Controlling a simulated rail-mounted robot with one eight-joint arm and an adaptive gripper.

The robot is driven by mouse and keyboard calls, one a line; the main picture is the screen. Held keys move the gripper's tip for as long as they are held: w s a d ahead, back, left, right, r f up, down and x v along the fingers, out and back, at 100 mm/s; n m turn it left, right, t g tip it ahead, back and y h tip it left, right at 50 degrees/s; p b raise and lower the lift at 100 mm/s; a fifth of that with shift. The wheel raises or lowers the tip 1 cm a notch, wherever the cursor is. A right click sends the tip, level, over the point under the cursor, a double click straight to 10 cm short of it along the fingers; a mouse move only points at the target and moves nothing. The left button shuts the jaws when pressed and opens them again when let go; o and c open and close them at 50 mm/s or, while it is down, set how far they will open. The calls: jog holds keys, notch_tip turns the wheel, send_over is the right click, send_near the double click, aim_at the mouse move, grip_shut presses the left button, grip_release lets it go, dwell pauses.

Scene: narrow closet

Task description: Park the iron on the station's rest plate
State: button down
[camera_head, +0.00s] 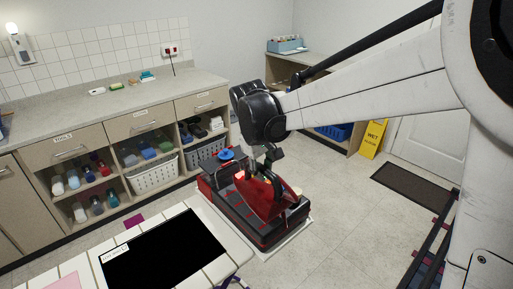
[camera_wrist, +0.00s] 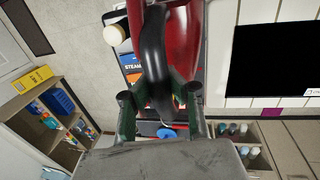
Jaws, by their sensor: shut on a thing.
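The iron (camera_head: 258,196) has a red body and a black arched handle. It is at the steam station (camera_head: 240,218), a red and black base standing on a pale board. My gripper (camera_head: 267,158) reaches down to the iron from above. In the wrist view, my gripper (camera_wrist: 160,97) is shut on the iron's black handle (camera_wrist: 154,52), with a finger on each side. The red iron body (camera_wrist: 184,40) shows beside the handle. The rest plate is hidden under the iron, and I cannot tell whether the iron touches it.
A blue knob (camera_head: 226,155) is at the station's back end. A black panel (camera_head: 163,250) lies on the white slatted surface at front left. Shelves and a counter (camera_head: 110,105) line the left wall. A yellow wet-floor sign (camera_head: 372,138) stands at the back right. Floor to the right is open.

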aim_at(264, 186)
jog(key=shift+f, duration=2.25)
jog(key=c, duration=1.8)
grip_release()
jog(key=shift+r, duration=0.1)
jog(key=r, duration=0.4)
jog(key=s+a+r, duration=0.1)
jog(key=r, duration=0.6)
jog(key=shift+s+a+r, duration=0.2)
jog(key=shift+a+r, duration=0.1)
jog(key=s+d+r+m+t+y, duration=0.1)
jog(key=s+d+r+m+t, duration=0.2)
jog(key=s+d, duration=0.85)
jog(key=s+d+f+m+t, duration=0.1)
jog(key=s+d, duration=0.1)
jog(key=s, duration=0.1)
jog(key=s+d+f+m+t, duration=0.1)
jog(key=s+d+f+m, duration=0.1)
jog(key=s+d, duration=0.1)
jog(key=s+d+f+m, duration=0.2)
jog(key=s, duration=0.3)
jog(key=shift+d+f+t+y, duration=0.15)
jog(key=shift+d+t+y, duration=0.15)
jog(key=shift+d+t, duration=0.1)
